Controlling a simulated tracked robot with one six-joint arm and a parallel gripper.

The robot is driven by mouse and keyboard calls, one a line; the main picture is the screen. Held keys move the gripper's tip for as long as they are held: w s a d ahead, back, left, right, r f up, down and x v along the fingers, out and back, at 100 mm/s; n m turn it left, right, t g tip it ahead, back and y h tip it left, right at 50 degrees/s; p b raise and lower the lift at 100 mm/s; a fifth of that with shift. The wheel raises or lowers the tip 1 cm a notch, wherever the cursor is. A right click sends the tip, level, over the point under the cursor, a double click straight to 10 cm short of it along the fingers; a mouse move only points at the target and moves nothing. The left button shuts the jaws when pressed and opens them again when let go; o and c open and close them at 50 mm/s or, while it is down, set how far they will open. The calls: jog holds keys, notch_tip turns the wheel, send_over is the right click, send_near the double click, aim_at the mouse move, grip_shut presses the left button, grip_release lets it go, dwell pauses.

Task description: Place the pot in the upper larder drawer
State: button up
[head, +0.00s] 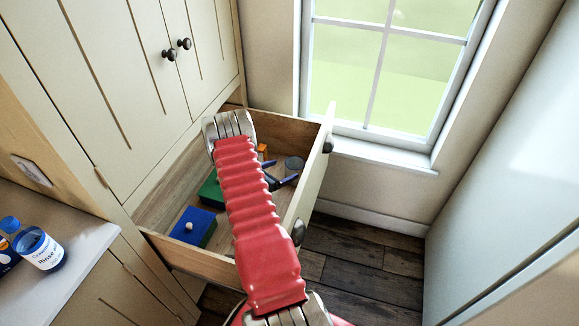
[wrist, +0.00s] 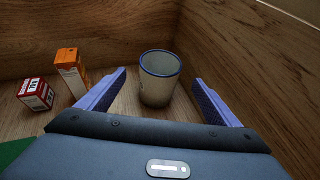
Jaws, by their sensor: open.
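The pot (wrist: 158,85), a cream cup-like vessel with a blue rim, stands upright on the floor of the open larder drawer (head: 313,175). Its round top also shows in the head view (head: 294,163). My gripper (head: 280,173) reaches down into the drawer. In the wrist view its two blue fingers (wrist: 160,78) are open, one to each side of the pot. Gaps show between the fingers and the pot, and nothing is held.
An orange box (wrist: 70,70) and a red box (wrist: 35,94) stand left of the pot. A blue box (head: 193,227) and a green box (head: 210,190) lie nearer in the drawer. A bottle (head: 40,248) stands on the counter. Closed cupboard doors (head: 140,70) rise above the drawer.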

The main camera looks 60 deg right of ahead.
jog(key=shift+v, duration=1.55)
jog(key=shift+r, duration=0.1)
jog(key=w+a+r+m+y, duration=0.1)
jog(key=a+r+m, duration=0.2)
jog(key=a+r, duration=0.55)
jog(key=w+a+r+m+y, duration=0.25)
jog(key=a+r, duration=0.25)
jog(key=r, duration=0.6)
jog(key=w+a+r+m, duration=0.1)
jog(key=a+r+m, duration=0.3)
jog(key=a+r, duration=0.45)
jog(key=s+a+r+m+t+y, duration=0.2)
jog(key=s+a+r+t+y, duration=0.1)
jog(key=a, duration=0.9)
jog(key=s+a+r+m+t+y, duration=0.2)
jog(key=s+a+r, duration=0.3)
jog(key=a, duration=0.7)
jog(key=s+a+r+m+t+y, duration=0.2)
jog(key=a+r, duration=0.4)
jog(key=a, duration=0.6)
jog(key=shift+s+r+t+y, duration=0.35)
jog(key=shift+s+t+y, duration=0.45)
jog(key=shift+s+y, duration=0.45)
